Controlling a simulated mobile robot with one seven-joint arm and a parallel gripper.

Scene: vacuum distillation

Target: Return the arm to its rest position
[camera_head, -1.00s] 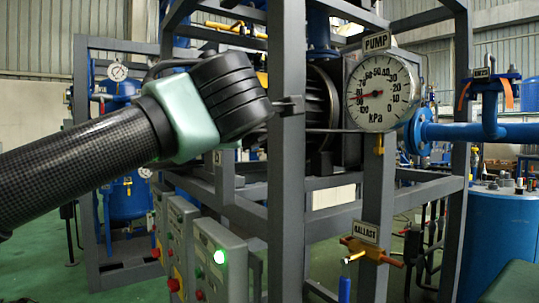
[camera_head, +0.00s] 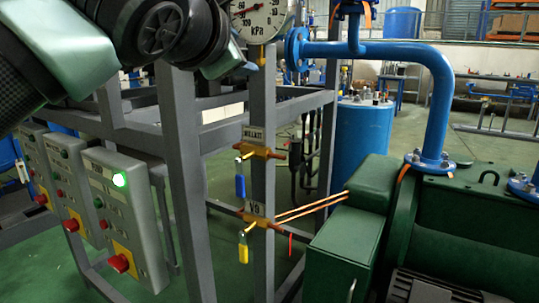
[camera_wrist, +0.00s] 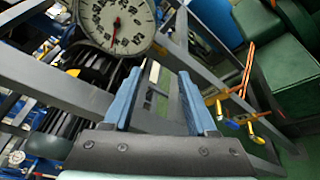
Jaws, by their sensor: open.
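My arm (camera_head: 110,30) crosses the upper left of the head view, and its fingers do not show there. In the wrist view my gripper (camera_wrist: 160,76) has its two blue fingers spread apart with nothing held between them. The grey frame post with a white label shows behind the gap. The round kPa gauge (camera_wrist: 117,18) is beyond the fingers at the upper left, apart from them. In the head view the gauge (camera_head: 262,14) is cut by the top edge, right of my arm.
Grey frame posts (camera_head: 184,190) stand close below my arm. Control boxes (camera_head: 125,215) with a lit green lamp are at the left. A blue-handled valve (camera_head: 240,184) and a yellow-handled valve (camera_head: 243,246) sit on a post. A green machine (camera_head: 345,250) fills the lower right.

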